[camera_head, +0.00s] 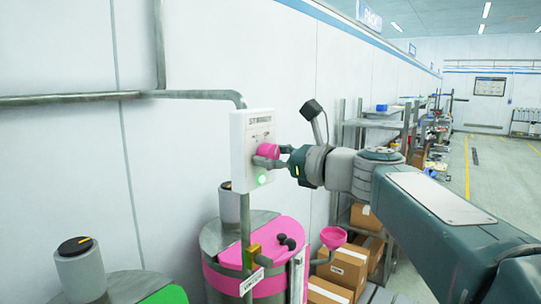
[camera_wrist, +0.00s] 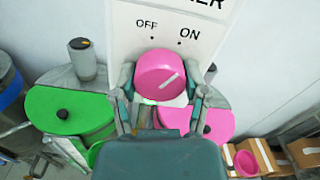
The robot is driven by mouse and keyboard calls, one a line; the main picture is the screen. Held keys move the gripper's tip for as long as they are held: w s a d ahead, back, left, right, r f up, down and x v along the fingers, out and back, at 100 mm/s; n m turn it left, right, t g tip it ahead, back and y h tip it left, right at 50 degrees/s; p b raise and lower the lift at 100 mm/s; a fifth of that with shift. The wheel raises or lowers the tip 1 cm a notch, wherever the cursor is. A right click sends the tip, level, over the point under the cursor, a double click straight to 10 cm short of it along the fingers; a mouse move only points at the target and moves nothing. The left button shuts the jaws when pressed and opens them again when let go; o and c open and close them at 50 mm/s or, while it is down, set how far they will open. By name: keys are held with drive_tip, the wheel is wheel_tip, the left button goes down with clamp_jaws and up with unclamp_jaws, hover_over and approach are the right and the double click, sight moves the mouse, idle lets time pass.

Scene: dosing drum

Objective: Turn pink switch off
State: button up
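The pink switch (camera_wrist: 158,66) is a round knob on a white wall panel (camera_head: 239,150) with OFF printed at upper left and ON at upper right. Its pale pointer line slants up to the right, towards the ON side. The knob also shows in the head view (camera_head: 268,151). My gripper (camera_wrist: 160,76) has one finger on each side of the knob, and both fingertips appear to touch its rim. In the head view, my gripper (camera_head: 274,155) reaches the panel from the right. A green light (camera_head: 262,180) glows below the knob.
A pink-lidded drum (camera_head: 262,240) stands below the panel, with a pink funnel (camera_head: 333,237) beside it. A green-lidded drum (camera_wrist: 70,112) is to the left. A pipe (camera_head: 75,98) runs along the wall. Cardboard boxes (camera_head: 350,262) and shelves are at the right.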

idle(0.4)
drive_tip(key=n, duration=0.6)
drive_tip(key=shift+n, duration=0.3)
drive_tip(key=n, duration=0.5)
drive_tip(key=shift+f, duration=0.15)
drive_tip(key=shift+n, duration=0.3)
drive_tip(key=o, duration=1.1)
drive_tip(key=shift+a, duration=0.1)
drive_tip(key=shift+o, duration=0.2)
drive_tip(key=v, duration=1.2)
